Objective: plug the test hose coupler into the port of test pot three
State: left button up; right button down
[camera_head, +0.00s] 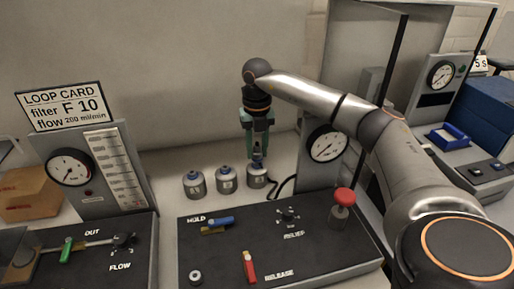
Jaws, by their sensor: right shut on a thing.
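The coupler is mostly hidden by the fingers. I cannot tell whether it touches the pot's port. A black hose (277,184) curls on the bench to the right of that pot. My left gripper is not in view.
A dark panel (215,258) with a blue lever (222,221), a red lever (249,267) and a red knob (344,197) lies in front of the pots. A gauge (326,143) stands right. A flow panel (100,255) and loop card (63,106) are left.

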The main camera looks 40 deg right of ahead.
aim_at(257, 146)
jog(key=shift+p, duration=0.45)
dwell(0.6)
jog(key=shift+f, duration=0.2)
dwell(0.4)
jog(key=shift+c, duration=2.3)
grip_release()
jog(key=shift+r, duration=0.1)
notch_tip(257, 146, up, 12)
jog(key=shift+r+b, duration=0.15)
jog(key=shift+b, duration=0.2)
